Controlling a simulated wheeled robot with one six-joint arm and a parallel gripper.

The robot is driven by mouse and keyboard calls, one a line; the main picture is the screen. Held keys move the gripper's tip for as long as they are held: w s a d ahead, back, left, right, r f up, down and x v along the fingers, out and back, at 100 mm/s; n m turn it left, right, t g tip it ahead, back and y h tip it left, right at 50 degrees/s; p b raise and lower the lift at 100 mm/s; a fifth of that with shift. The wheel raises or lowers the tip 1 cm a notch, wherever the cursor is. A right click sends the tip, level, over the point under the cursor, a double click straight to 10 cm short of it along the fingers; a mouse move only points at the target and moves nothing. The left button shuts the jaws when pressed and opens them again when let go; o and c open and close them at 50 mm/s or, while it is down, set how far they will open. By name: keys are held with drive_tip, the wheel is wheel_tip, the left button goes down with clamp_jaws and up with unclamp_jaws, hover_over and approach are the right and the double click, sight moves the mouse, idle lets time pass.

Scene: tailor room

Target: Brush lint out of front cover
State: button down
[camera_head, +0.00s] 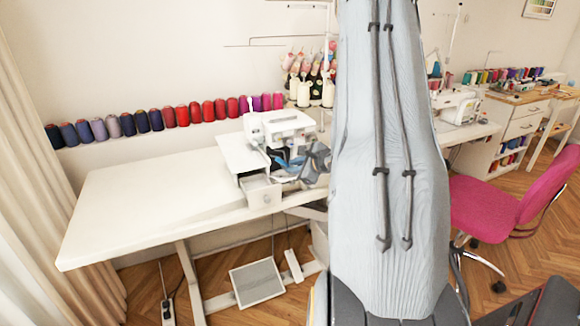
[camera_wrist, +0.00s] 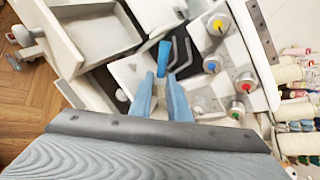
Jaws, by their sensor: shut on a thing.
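The white sewing machine (camera_head: 280,125) stands on the long white table. What looks like its front cover (camera_head: 262,192) is swung out, a hollow white piece with a round knob; it also shows at the upper left of the wrist view (camera_wrist: 95,38). My gripper (camera_wrist: 160,82) has blue fingers and is shut on a slim blue tool (camera_wrist: 164,54), likely the brush. The tool is in front of the machine's opened inside, right of the cover. Its working end is hard to make out, and I see no clear lint. In the head view my arm and gripper partly hide the machine.
Dials in yellow (camera_wrist: 218,24), blue, green and red line the machine's face near my gripper. Thread cones (camera_head: 315,92) stand behind it. The left part of the white table (camera_head: 140,205) is clear. A pink chair (camera_head: 495,210) stands at the right.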

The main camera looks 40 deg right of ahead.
drive_tip(key=shift+d, duration=0.2)
drive_tip(key=shift+w+a+b, duration=0.15)
drive_tip(key=shift+a+b, duration=0.25)
drive_tip(key=shift+a, duration=0.2)
drive_tip(key=shift+w+a+b, duration=0.15)
drive_tip(key=shift+a+b, duration=0.2)
drive_tip(key=shift+a, duration=0.25)
drive_tip(key=shift+w+d+r+p, duration=0.1)
drive_tip(key=shift+w+r+p, duration=0.15)
drive_tip(key=shift+r, duration=0.7)
drive_tip(key=shift+w+r+p, duration=0.15)
drive_tip(key=shift+w+r, duration=0.2)
drive_tip(key=shift+r, duration=0.6)
